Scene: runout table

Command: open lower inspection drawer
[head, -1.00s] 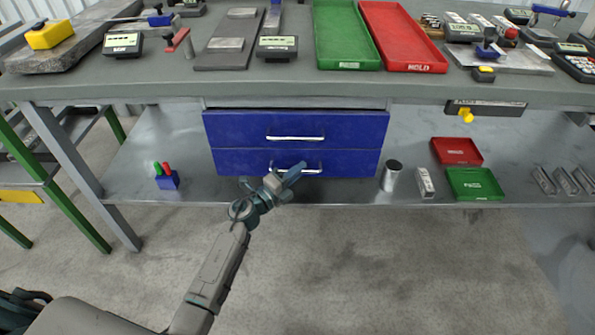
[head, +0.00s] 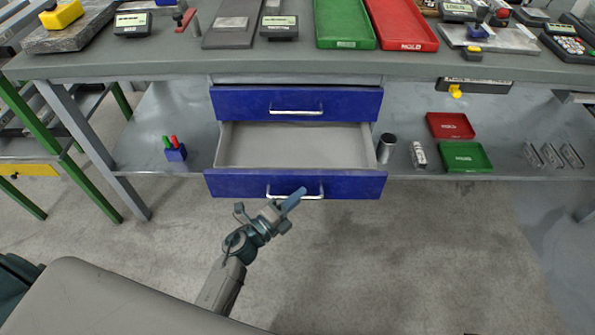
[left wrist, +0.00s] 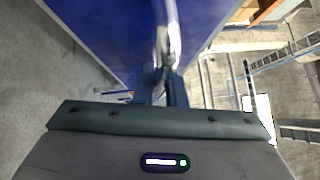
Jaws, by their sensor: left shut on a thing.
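The lower inspection drawer is pulled out below the table, with its blue front (head: 235,184) toward me and its grey inside (head: 295,147) bare. Its silver handle (head: 315,192) is at the middle of the front. My left gripper (head: 290,203) is at this handle, shut on it. In the left wrist view the handle (left wrist: 168,40) runs down between the fingers (left wrist: 163,84), against the blue drawer front (left wrist: 100,30). The upper drawer (head: 240,103) is closed. My right gripper is not in view.
The grey table (head: 300,62) carries green (head: 340,25) and red (head: 400,25) trays. On the lower shelf stand a metal cylinder (head: 386,148), small red (head: 450,125) and green (head: 465,156) trays, and a blue holder (head: 175,153). The floor in front is clear.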

